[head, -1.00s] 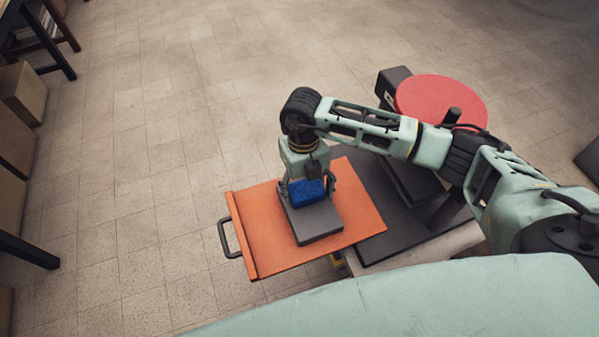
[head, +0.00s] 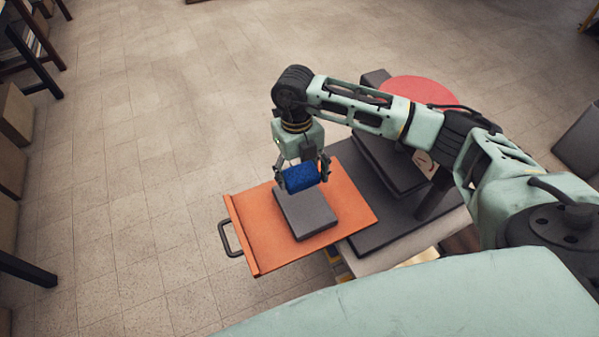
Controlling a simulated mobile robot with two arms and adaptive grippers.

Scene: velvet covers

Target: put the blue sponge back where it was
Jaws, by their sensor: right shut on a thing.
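The blue sponge (head: 301,178) is a small, rough, dark blue block. My right gripper (head: 303,176) is shut on it, with a finger at each side. The sponge is held above a flat grey block (head: 305,213), and a gap seems to show between them. The grey block lies on an orange drawer or tray (head: 260,238) with a dark handle (head: 228,238) at its left end. My left gripper is not in view.
Right of the orange drawer is a dark grey surface (head: 375,238) with a dark box on it. A round red top (head: 418,90) stands behind my right arm. Brown boxes (head: 12,115) and dark-legged furniture line the left edge. The tiled floor between is clear.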

